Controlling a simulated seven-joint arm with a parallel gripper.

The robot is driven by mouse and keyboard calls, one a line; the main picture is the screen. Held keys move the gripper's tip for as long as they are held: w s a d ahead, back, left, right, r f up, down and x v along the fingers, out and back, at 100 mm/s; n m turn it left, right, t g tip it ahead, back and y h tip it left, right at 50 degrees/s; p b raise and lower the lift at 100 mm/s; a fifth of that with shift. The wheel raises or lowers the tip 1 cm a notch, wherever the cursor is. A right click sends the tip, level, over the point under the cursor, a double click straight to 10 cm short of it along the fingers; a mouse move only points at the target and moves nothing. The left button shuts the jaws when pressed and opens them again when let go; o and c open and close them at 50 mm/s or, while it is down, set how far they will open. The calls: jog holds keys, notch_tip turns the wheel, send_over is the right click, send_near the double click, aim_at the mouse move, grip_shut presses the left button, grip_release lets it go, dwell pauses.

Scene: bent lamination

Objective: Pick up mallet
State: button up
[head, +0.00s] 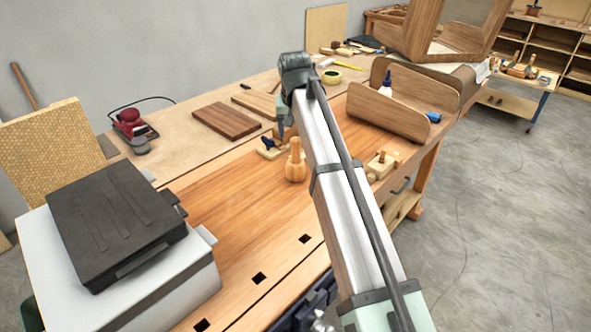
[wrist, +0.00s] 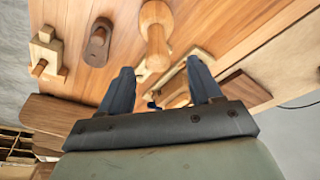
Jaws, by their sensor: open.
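The mallet (head: 296,170) is a turned, pale wooden one with a round, wide head. In the head view it stands on the workbench with its head down and its narrow handle up. It also shows at the top middle of the wrist view (wrist: 156,33), its handle end towards my gripper. My gripper (wrist: 163,72) has two dark fingers spread apart with nothing held between them. In the head view my gripper (head: 281,128) points down just left of and beyond the mallet, partly hidden by my arm. No contact with the mallet is visible.
A hand plane (head: 269,148) lies close behind the mallet. A small wooden tool (head: 381,165) and an upright curved wooden panel (head: 388,116) are to the right. A dark board (head: 226,120) lies behind. A black-lidded box (head: 115,220) stands at left. The bench front is clear.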

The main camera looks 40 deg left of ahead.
aim_at(295, 148)
jog(key=shift+x, duration=4.2)
jog(key=shift+w, duration=0.15)
jog(key=shift+c, duration=0.4)
grip_shut()
jog(key=shift+r, duration=0.1)
